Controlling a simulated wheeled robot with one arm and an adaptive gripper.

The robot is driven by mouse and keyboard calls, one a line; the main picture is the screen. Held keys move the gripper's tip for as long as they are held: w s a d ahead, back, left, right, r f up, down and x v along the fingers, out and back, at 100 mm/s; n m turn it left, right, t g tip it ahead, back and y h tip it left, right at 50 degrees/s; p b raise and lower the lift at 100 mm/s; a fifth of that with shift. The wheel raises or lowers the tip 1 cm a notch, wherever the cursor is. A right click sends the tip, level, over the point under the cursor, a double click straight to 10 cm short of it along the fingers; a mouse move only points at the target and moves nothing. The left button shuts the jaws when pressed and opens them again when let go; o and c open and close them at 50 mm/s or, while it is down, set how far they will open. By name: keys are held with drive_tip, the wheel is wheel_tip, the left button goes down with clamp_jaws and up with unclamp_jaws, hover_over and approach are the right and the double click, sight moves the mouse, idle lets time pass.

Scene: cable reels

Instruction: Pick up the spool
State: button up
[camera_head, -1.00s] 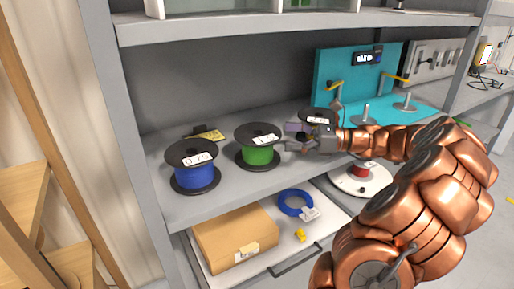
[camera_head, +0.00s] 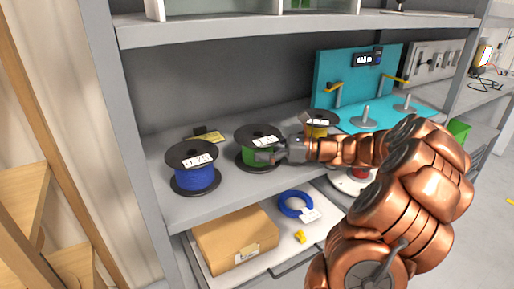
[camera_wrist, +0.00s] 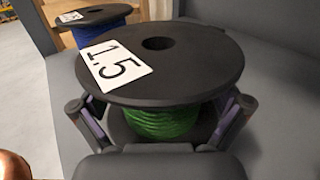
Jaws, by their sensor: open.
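Three spools with black flanges stand upright on the grey shelf. The blue spool (camera_head: 195,168) is at the left, the green spool (camera_head: 255,135) in the middle, and the yellow spool (camera_head: 320,122) at the right, partly behind my arm. My gripper (camera_head: 270,152) is at the green spool's front right side. In the wrist view, the green spool (camera_wrist: 160,65) fills the middle, with a label reading 1.5 on its top flange. My gripper's open fingers (camera_wrist: 165,117) stand either side of its green winding, below the top flange. I cannot tell whether they touch it.
The blue spool (camera_wrist: 95,22) is behind the green one in the wrist view. A yellow tag (camera_head: 210,137) lies at the back of the shelf. Below are a cardboard box (camera_head: 235,238) and a blue cable coil (camera_head: 295,203). A teal fixture (camera_head: 345,80) stands at the right.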

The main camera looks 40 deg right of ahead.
drive_tip(key=c, duration=1.6)
